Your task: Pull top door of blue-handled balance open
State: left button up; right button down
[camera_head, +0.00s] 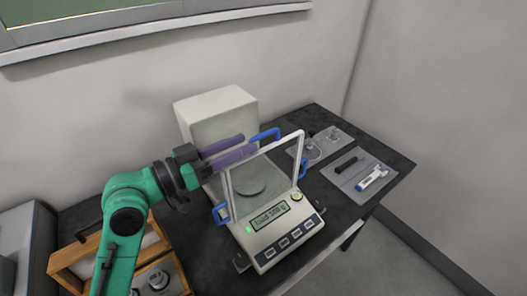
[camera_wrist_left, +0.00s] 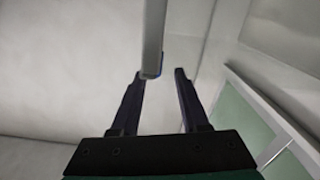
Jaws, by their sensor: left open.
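The balance (camera_head: 262,245) is white, with a lit display, a weighing pan (camera_head: 250,187) and a clear draft shield in a pale frame. Blue handles show at its top (camera_head: 264,134), left side (camera_head: 220,213) and right side (camera_head: 303,168). My left gripper (camera_head: 249,144) is open, its purple fingers just left of the top handle. In the left wrist view a grey bar (camera_wrist_left: 153,35) with a blue bit at its end (camera_wrist_left: 152,76) shows between the left gripper's fingertips (camera_wrist_left: 159,74). I cannot tell whether they touch it. My right gripper is not in view.
A white box (camera_head: 213,108) stands behind the balance against the wall. To the right, grey trays hold small metal items, a black rod (camera_head: 346,164) and a white-blue pipette-like tool (camera_head: 372,180). A wooden tray (camera_head: 68,275) sits at the left.

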aim_at(252, 140)
pick_arm(q)
jog(key=shift+w+d+f+b, duration=0.25)
jog(key=shift+f+b, duration=0.35)
jog(key=shift+b, duration=0.35)
jog(key=r+p, duration=0.1)
jog(key=w+d+r+p, duration=0.1)
jog(key=shift+d+p, duration=0.3)
jog(key=shift+p, duration=0.05)
jog(key=p+x, duration=0.1)
jog(key=x, duration=0.1)
jog(key=shift+d, duration=0.45)
jog(key=shift+w+d, duration=0.15)
jog(key=shift+d, duration=0.15)
jog(key=shift+w+f, duration=0.15)
jog(key=shift+f, duration=0.1)
jog(key=shift+a, duration=0.1)
jog(key=c, duration=0.7)
grip_shut()
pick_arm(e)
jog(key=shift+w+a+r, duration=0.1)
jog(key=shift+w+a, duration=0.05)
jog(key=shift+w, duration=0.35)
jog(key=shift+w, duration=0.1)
